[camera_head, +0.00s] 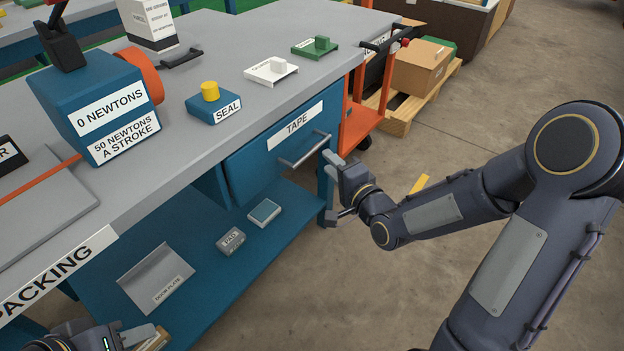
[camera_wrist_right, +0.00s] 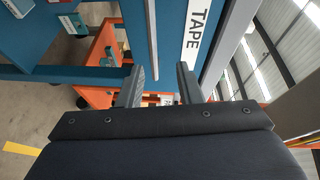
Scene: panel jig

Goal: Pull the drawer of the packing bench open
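The blue drawer (camera_head: 262,163), labelled TAPE, sits under the grey top of the packing bench (camera_head: 225,60). Its front is also in the right wrist view (camera_wrist_right: 172,45). Its grey bar handle (camera_head: 304,150) runs along the front; in the wrist view the bar (camera_wrist_right: 152,40) lines up between my fingertips, apart from both. My right gripper (camera_head: 332,188) is open and empty, just right of and below the handle's right end; its fingers show in the wrist view (camera_wrist_right: 158,86). My left gripper (camera_head: 140,337) is at the bottom left, partly cut off; its opening is unclear.
A lower blue shelf (camera_head: 200,265) holds a PAD block (camera_head: 231,241) and a plate. On the bench top are a blue SEAL box (camera_head: 214,107) and a force gauge box (camera_head: 95,110). An orange cart (camera_head: 362,120) stands beyond the drawer.

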